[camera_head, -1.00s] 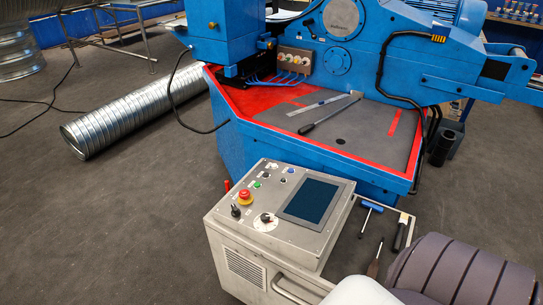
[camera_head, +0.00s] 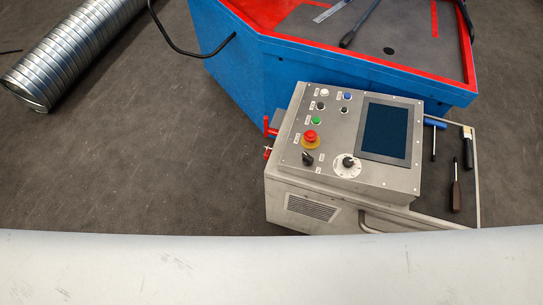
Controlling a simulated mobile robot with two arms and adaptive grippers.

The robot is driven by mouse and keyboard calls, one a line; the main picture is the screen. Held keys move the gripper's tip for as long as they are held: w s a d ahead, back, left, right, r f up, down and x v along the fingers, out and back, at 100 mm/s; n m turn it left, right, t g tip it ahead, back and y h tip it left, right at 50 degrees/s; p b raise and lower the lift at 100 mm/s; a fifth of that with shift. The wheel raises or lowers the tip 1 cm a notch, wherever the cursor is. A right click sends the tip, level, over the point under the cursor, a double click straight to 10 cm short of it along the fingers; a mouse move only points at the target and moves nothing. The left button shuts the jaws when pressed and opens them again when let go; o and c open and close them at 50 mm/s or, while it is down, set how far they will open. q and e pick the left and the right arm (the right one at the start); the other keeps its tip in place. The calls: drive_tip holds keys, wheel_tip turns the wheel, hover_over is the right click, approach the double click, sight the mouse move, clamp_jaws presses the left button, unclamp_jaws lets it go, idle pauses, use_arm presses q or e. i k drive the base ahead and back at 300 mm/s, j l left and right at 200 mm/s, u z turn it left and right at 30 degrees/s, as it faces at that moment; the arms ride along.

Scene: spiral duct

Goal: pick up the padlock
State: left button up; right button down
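I cannot clearly make out a padlock. Small red parts (camera_head: 267,126) stick out from the left side of the grey control console (camera_head: 285,195), with another small red piece just below. They are too small to tell whether one is a padlock. Neither of my grippers is in view. A wide white surface, which seems to be part of my own body, covers the bottom of the view and hides what is behind it.
A blue machine (camera_head: 330,80) with a red-edged top stands behind the console. A screwdriver (camera_head: 455,187) and other hand tools lie on a side tray (camera_head: 470,213) at the console's right. A spiral metal duct (camera_head: 65,55) lies at upper left. Floor (camera_head: 150,160) left of the console is clear.

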sight(267, 152)
drive_tip(key=i+j, duration=0.2)
drive_tip(key=j, duration=0.2)
drive_tip(key=i+j+z, duration=0.1)
drive_tip(key=j, duration=0.25)
drive_tip(key=i+j+z, duration=0.15)
drive_tip(key=j+z, duration=0.25)
drive_tip(key=i+j+z, duration=0.1)
drive_tip(key=z, duration=0.35)
drive_tip(key=j+z, duration=0.5)
drive_tip(key=z, duration=0.3)
